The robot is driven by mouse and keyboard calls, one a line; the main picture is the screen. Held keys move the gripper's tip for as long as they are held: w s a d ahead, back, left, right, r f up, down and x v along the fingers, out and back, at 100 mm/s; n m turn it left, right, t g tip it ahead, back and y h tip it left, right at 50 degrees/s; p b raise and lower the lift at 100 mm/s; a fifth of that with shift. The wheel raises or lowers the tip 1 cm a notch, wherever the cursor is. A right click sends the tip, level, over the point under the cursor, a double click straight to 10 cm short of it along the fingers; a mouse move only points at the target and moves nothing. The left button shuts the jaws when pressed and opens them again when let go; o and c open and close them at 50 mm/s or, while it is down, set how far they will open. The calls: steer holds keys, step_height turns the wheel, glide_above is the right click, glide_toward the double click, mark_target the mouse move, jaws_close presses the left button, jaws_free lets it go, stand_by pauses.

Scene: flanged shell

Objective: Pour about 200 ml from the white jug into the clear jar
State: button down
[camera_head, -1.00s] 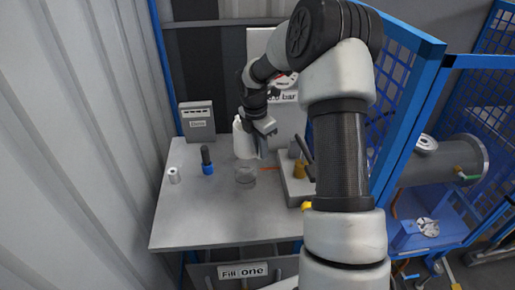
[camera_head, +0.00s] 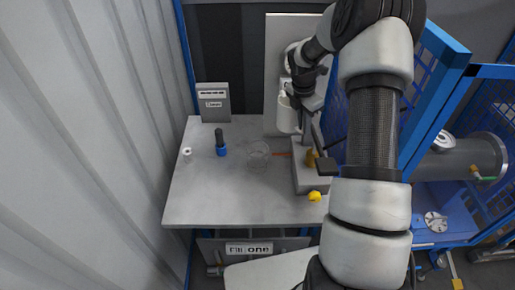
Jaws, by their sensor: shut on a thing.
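The white jug (camera_head: 287,117) is held up at the back of the table, behind and to the right of the clear jar. It looks close to upright. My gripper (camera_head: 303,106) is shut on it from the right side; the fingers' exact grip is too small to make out. The clear jar (camera_head: 258,155) stands on the table (camera_head: 215,195), with the jug well apart from it. I cannot tell whether the jar holds any liquid, and the jug's contents are hidden.
A grey block (camera_head: 305,181) with a brass-coloured part (camera_head: 311,158) is right of the jar. A yellow item (camera_head: 315,196) lies at its front. A dark bottle with a blue base (camera_head: 220,145), a small white roll (camera_head: 187,154) and a grey box (camera_head: 213,103) stand left. The front-left table is clear.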

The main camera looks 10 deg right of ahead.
steer(key=shift+t+h, duration=0.3)
steer(key=shift+h, duration=0.5)
steer(key=f, duration=0.2)
steer(key=a+f, duration=0.1)
steer(key=f, duration=0.4)
steer(key=shift+s+a, duration=0.15)
steer(key=shift+a+f+h, duration=0.1)
steer(key=shift+f+h, duration=0.2)
steer(key=shift+a+h, duration=0.2)
steer(key=shift+h, duration=0.1)
steer(key=a+t+h+b, duration=0.1)
steer(key=h+b, duration=0.1)
steer(key=b, duration=0.2)
steer(key=h+b, duration=0.2)
steer(key=b, duration=0.2)
steer(key=s+a+f+t+h+b, duration=0.1)
steer(key=h+b, duration=0.1)
steer(key=b, duration=0.3)
steer(key=shift+s+a+t+h, duration=0.1)
steer(key=shift+a+t+h, duration=0.2)
steer(key=shift+a, duration=0.05)
steer(key=shift+f+h+b, duration=0.1)
steer(key=shift+h+b, duration=0.3)
steer(key=shift+b, duration=0.7)
steer(key=shift+r+b, duration=0.3)
steer(key=shift+b, duration=0.1)
